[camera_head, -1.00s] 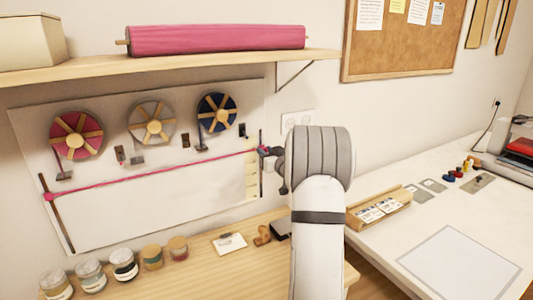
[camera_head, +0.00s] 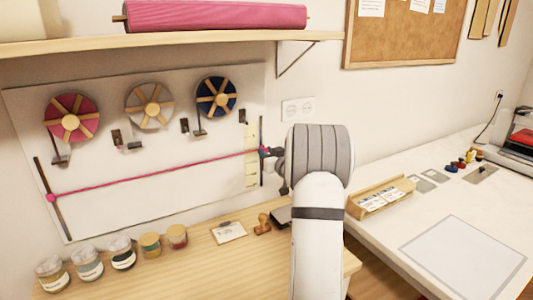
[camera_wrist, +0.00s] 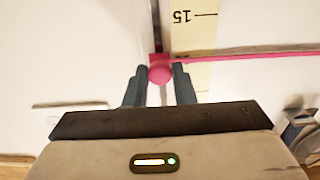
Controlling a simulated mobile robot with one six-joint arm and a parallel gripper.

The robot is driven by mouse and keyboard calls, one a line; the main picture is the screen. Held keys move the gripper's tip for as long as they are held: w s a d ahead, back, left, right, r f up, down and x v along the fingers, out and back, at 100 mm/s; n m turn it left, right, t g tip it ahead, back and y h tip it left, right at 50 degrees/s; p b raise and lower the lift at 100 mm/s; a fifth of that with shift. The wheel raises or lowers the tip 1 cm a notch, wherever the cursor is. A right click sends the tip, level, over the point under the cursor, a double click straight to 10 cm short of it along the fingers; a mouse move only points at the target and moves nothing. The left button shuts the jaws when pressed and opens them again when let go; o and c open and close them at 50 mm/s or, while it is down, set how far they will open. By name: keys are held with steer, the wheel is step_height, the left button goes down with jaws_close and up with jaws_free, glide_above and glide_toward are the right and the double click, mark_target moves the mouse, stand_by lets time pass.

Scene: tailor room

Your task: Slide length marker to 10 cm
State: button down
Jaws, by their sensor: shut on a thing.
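The length marker is a pink line (camera_head: 150,174) across the white wall board, with a pink knob (camera_wrist: 160,74) at its right end and another at its left. My gripper (camera_head: 268,152) is shut on the right knob at the dark upright rail (camera_head: 261,122); its grey fingers (camera_wrist: 159,84) lie on both sides of it in the wrist view. The pale scale strip (camera_wrist: 195,30) shows an upside-down "15" with a tick. The marker line crosses the strip a short way from that tick. Other numbers are not readable.
Pink, beige and blue spools (camera_head: 217,97) hang above the line. A shelf (camera_head: 180,63) with a pink roll is higher up. Several jars (camera_head: 122,253) and a stamp (camera_head: 262,224) stand on the wooden table below. A white table (camera_head: 440,210) is at right.

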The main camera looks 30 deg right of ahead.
steer(key=c, duration=1.2)
jaws_free()
steer(key=shift+r, duration=0.1)
steer(key=shift+c, duration=0.2)
steer(key=s+b, duration=0.1)
steer(key=s, duration=0.6)
steer(key=shift+s+a, duration=0.25)
steer(key=shift+s, duration=0.15)
steer(key=shift+a+r, duration=0.1)
steer(key=s+a+m+g+h, duration=0.1)
steer(key=s+a+g+h, duration=0.15)
steer(key=a, duration=0.45)
steer(key=s+a+m+g+h, duration=0.1)
steer(key=s+a+g, duration=0.3)
steer(key=a, duration=0.4)
steer(key=s+a+f+n+g+y, duration=0.1)
steer(key=s+a+f+g+y, duration=0.1)
steer(key=s+a, duration=0.7)
steer(key=s+a+f+n+g+y, duration=0.1)
steer(key=s+a+f+g, duration=0.4)
steer(key=s, duration=1.1)
steer(key=a+g+y, duration=0.1)
steer(key=a+g, duration=0.1)
steer(key=a, duration=0.2)
steer(key=shift+a+n, duration=0.2)
steer(key=shift+n, duration=0.1)
